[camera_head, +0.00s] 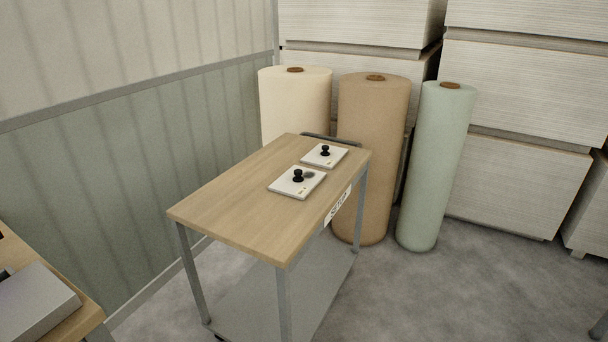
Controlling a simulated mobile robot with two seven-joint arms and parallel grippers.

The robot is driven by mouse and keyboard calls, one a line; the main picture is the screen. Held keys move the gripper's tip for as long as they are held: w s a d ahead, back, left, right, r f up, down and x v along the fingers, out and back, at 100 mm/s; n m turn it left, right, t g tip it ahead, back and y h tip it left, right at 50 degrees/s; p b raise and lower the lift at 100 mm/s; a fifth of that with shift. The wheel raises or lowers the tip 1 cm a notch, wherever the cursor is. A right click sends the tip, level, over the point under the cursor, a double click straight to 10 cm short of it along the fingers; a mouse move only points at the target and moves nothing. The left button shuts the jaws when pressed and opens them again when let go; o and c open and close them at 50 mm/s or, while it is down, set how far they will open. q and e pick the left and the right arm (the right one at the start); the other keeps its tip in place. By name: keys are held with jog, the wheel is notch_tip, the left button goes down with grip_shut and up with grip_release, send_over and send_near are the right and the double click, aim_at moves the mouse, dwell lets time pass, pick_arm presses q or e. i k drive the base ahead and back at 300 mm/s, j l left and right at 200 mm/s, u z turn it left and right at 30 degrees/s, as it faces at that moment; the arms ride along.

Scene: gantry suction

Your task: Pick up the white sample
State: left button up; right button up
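Two flat white samples lie on the wooden top of a cart (225,210) in the head view. The nearer white sample (288,190) has a black knob on it and a dark round patch beside the knob. The farther white sample (335,158) also has a black knob, and lies closer to the back edge. I cannot tell from the picture which of the two is meant. Neither of my grippers shows in this view.
Three upright rolls, cream (295,105), brown (372,160) and pale green (436,165), stand behind the cart. Stacked white boards (520,100) fill the back right. Another table (82,322) with a grey object (35,305) is at the lower left.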

aim_at(298, 181)
jog(key=i+l, duration=0.2)
jog(key=l, duration=0.15)
jog(key=i+l+u, duration=0.15)
jog(key=i+l, duration=0.25)
jog(key=l, duration=0.25)
jog(key=i+l+u, duration=0.1)
jog(key=l, duration=0.25)
jog(key=i+l+u, duration=0.1)
jog(key=i+l, duration=0.35)
jog(key=l, duration=0.3)
jog(key=u, duration=0.05)
